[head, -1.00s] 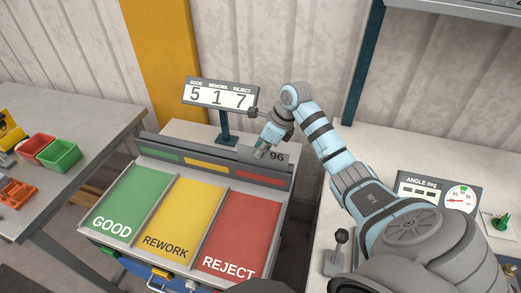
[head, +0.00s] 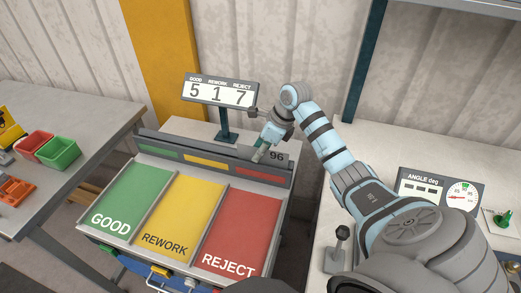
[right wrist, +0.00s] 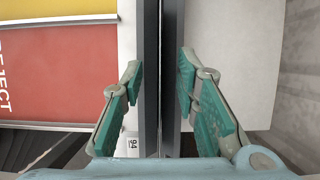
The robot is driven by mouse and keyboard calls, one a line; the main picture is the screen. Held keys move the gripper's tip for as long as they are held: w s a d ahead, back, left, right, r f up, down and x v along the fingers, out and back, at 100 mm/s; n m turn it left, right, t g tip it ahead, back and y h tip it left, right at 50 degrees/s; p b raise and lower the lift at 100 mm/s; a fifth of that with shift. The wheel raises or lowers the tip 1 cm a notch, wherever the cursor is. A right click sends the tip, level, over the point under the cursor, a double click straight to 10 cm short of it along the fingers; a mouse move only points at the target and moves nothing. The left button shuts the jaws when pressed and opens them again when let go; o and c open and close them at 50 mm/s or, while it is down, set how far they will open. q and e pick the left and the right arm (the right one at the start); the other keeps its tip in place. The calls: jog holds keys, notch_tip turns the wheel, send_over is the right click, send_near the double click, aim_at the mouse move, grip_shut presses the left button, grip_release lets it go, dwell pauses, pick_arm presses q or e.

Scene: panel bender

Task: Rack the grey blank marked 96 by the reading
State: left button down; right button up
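The grey blank marked 96 (head: 278,157) stands upright in the rack (head: 206,158) behind the coloured trays, at the end with the red label. My right gripper (head: 260,154) is over that red end, just left of the number 96. In the right wrist view its two green-padded fingers (right wrist: 158,95) are apart, one on each side of narrow dark upright edges. I cannot tell there which edge is the blank's. The angle gauge (head: 440,192) stands on the right bench; its figures are too small to read surely. My left gripper is not in view.
GOOD (head: 133,200), REWORK (head: 183,215) and REJECT (head: 240,232) trays lie in front of the rack. A counter board (head: 220,92) reading 5, 1, 7 stands behind it. Red (head: 34,145) and green (head: 60,154) bins sit on the left table.

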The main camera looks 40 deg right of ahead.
jog(key=v, duration=1.2)
